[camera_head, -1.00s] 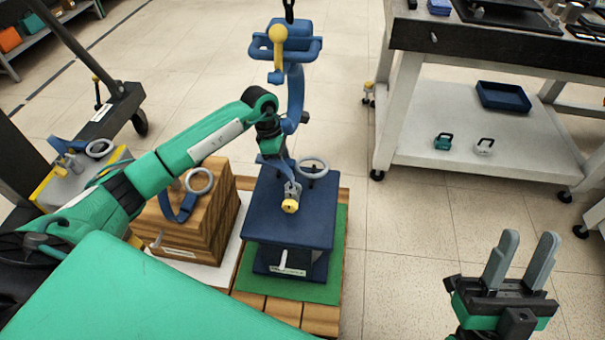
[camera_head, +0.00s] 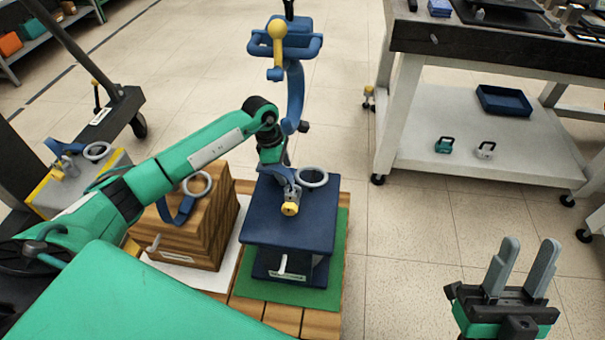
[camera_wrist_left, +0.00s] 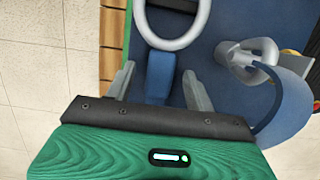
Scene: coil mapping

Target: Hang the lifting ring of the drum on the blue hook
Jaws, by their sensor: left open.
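The blue hook (camera_head: 295,95) hangs on a blue frame with a yellow ball, beyond my left arm. The drum (camera_head: 290,225) is dark blue with a square top and stands upright on a green mat. Its pale lifting ring (camera_head: 313,177) stands over the top, apart from the hook; the ring also shows in the wrist view (camera_wrist_left: 205,20). My left gripper (camera_wrist_left: 158,75) is open above the drum, with a blue strap (camera_wrist_left: 160,78) below the ring showing between its fingers. In the head view it is mostly hidden by its own arm. My right gripper (camera_head: 523,260) is open and empty at lower right.
A wooden block (camera_head: 195,230) with a ring stands left of the drum, and a grey block (camera_head: 85,185) with a ring stands farther left. A white-shelved workbench (camera_head: 470,130) is at the right. Floor is clear between drum and right gripper.

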